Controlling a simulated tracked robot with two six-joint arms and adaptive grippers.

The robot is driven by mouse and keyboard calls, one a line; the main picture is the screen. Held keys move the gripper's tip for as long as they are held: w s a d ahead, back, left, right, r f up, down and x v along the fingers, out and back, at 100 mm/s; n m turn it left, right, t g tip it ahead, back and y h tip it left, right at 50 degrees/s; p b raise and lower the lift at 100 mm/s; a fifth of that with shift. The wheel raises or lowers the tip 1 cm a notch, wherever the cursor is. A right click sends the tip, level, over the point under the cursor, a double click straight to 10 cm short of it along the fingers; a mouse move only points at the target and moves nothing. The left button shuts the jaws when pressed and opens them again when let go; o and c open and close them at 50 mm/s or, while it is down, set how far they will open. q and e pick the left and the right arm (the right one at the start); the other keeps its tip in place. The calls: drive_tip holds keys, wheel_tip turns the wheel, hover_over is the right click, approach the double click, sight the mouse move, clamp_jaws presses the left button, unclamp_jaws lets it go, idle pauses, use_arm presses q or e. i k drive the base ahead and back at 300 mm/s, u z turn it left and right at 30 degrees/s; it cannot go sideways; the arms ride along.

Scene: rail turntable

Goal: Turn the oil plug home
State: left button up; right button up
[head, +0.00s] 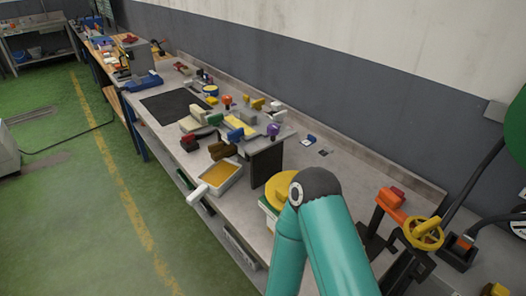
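I cannot pick out the oil plug for certain in the head view. Several small coloured parts lie on and around a raised grey stand (266,163) mid-bench, among them an orange knob (227,100) and a purple knob (273,130). Any of these is too small to identify as the plug. One of my teal arms shows at the lower right, bent at its dark elbow; it hides part of the bench. Neither gripper is in view.
A tray of amber content (222,178) with a white handle sits at the bench's front edge. A yellow round thing (279,187) is partly behind my elbow. A yellow handwheel (423,233) and an orange part (390,203) stand at right. A black mat (175,106) lies clear farther left.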

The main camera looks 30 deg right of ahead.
sight(215, 148)
drive_tip(key=z, duration=0.05)
drive_tip(key=k, duration=0.5)
drive_tip(key=z, duration=0.1)
drive_tip(key=i, duration=0.2)
drive_tip(key=z, duration=0.65)
drive_tip(key=k, duration=0.45)
drive_tip(key=u, duration=0.45)
drive_tip(key=i, duration=1.25)
drive_tip(key=u, duration=0.35)
